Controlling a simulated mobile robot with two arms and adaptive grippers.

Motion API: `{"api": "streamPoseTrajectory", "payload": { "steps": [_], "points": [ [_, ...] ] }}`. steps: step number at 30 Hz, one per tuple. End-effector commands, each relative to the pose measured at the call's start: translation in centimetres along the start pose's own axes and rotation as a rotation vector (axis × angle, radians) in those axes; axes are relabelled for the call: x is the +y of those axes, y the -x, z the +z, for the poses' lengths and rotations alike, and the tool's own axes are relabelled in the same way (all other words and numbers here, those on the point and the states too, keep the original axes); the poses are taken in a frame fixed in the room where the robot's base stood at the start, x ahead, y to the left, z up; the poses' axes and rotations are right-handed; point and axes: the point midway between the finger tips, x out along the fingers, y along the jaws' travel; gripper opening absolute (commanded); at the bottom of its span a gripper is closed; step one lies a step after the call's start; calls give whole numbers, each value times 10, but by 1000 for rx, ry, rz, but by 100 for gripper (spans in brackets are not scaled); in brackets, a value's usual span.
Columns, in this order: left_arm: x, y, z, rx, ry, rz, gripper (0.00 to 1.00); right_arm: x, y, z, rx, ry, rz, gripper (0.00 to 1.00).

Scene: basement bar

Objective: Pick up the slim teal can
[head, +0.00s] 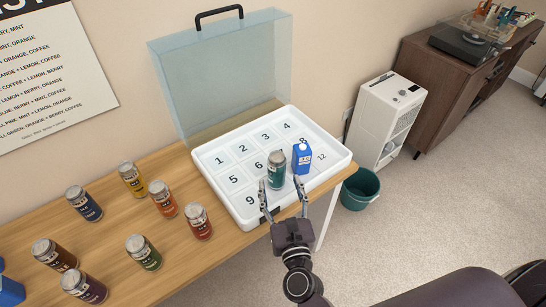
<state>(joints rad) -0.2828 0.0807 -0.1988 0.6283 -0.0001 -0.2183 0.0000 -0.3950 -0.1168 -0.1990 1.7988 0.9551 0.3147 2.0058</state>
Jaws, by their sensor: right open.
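The slim teal can (276,172) stands upright in the white numbered tray (241,214), in the lower middle part, where it hides some of the numbers. My right gripper (283,184) is open, with one finger to the left of the can and the other to its right. I cannot tell whether either finger touches it. A blue carton (301,157) stands just to the right of the can, close to the right finger. My left gripper is not in view.
Several other cans, among them a red one (198,222) and a green one (144,252), stand on the wooden table (190,269) left of the tray. A clear lid (220,75) stands up behind the tray. A teal bin (360,188) is on the floor at right.

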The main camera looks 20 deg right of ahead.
Motion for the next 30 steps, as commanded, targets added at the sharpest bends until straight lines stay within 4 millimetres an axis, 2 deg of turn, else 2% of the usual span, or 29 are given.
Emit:
{"api": "streamPoseTrajectory", "payload": {
  "steps": [3, 5, 12, 15, 21, 27, 30],
  "points": [
    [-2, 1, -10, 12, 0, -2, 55, -2, -5, 3, -5, -21, -6, 58],
    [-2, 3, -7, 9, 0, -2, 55, -2, -11, 5, -7, -21, -6, 58],
    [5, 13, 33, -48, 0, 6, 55, -2, -37, 3, -6, -17, -5, 58],
    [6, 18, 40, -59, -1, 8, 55, -4, -52, 2, -7, -17, -4, 58],
    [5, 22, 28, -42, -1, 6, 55, -4, -75, -1, -5, -17, -4, 58],
    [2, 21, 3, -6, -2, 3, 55, -4, -78, -3, -4, -17, -4, 58],
    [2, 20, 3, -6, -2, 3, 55, -4, -78, -3, -4, -17, -4, 57]
  ]
}}
